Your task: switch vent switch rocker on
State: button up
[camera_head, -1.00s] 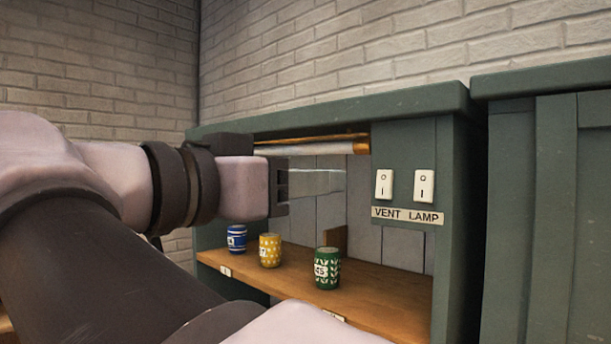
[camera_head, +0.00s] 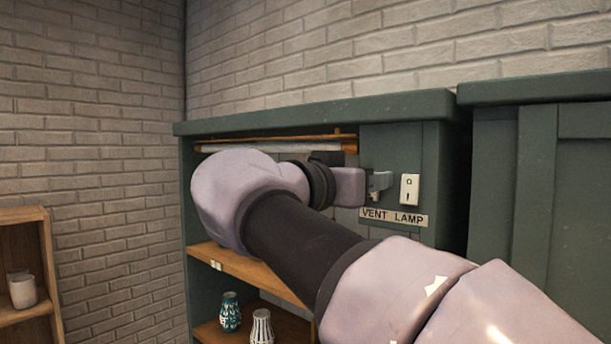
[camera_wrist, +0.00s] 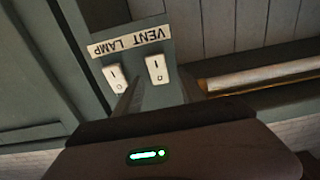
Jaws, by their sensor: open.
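The vent switch rocker (camera_wrist: 157,69) is a small white plate marked with a line and a circle; it shows upside down in the wrist view, beside the word VENT on the label (camera_wrist: 130,42). I cannot tell which way it is tilted. In the head view it is hidden behind my gripper (camera_head: 380,183), which is open and empty right in front of it. Whether the fingers touch the rocker is unclear. The similar white lamp switch (camera_head: 409,189) is just right of my gripper, and also shows in the wrist view (camera_wrist: 116,77).
The switches sit on a green cabinet panel (camera_head: 392,145) above the VENT LAMP label (camera_head: 393,216). My arm covers much of the cabinet's opening. A patterned teal vase (camera_head: 230,312) and a striped one (camera_head: 262,327) stand on a lower shelf. A white cup (camera_head: 22,290) stands at far left.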

grip_shut()
jog(key=t+h+b, duration=0.1)
jog(key=b, duration=0.5)
jog(key=t+h+b, duration=0.1)
jog(key=b, duration=0.6)
jog(key=shift+s+a+f, duration=0.1)
jog(key=shift+f, duration=0.3)
grip_release()
